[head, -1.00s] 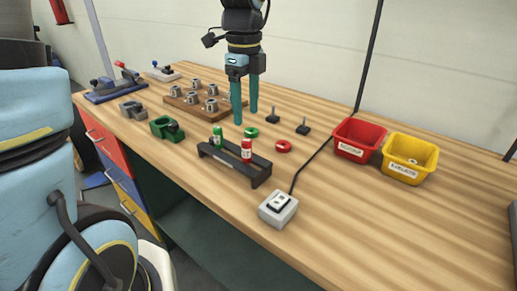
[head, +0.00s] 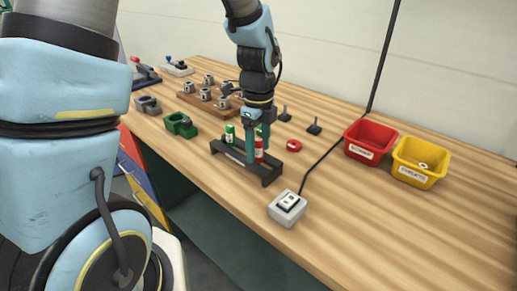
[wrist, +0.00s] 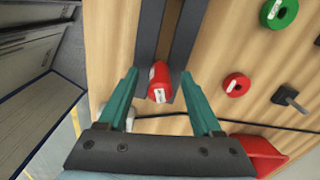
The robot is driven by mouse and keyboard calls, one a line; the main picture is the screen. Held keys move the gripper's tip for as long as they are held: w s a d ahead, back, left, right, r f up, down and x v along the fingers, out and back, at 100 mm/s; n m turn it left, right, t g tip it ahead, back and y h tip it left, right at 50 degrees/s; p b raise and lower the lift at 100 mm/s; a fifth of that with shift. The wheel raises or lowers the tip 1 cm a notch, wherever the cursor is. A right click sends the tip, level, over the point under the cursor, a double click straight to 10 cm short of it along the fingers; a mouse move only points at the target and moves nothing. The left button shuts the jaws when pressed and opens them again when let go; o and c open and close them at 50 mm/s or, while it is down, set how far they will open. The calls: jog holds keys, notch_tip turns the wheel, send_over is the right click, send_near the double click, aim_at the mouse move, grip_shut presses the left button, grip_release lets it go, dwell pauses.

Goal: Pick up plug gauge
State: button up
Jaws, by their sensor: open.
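A red cylinder with a white label (head: 259,156), which looks like a plug gauge end, stands in the black rack (head: 222,153) on the workbench. A green cylinder (head: 230,134) stands at the rack's left end. My gripper (head: 258,157) is open and lowered at the rack, its teal fingers on either side of the red cylinder. The wrist view shows the red cylinder (wrist: 158,82) between the two open fingers (wrist: 160,76), with gaps on both sides. The green cylinder is not seen in the wrist view.
A red ring (head: 294,145) lies behind the rack; the wrist view also shows a green ring (wrist: 278,13). A switch box (head: 287,207) with a cable sits in front. Red (head: 369,141) and yellow (head: 420,160) bins stand right.

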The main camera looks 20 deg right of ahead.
jog(key=shift+c, duration=0.3)
grip_shut()
dwell(0.3)
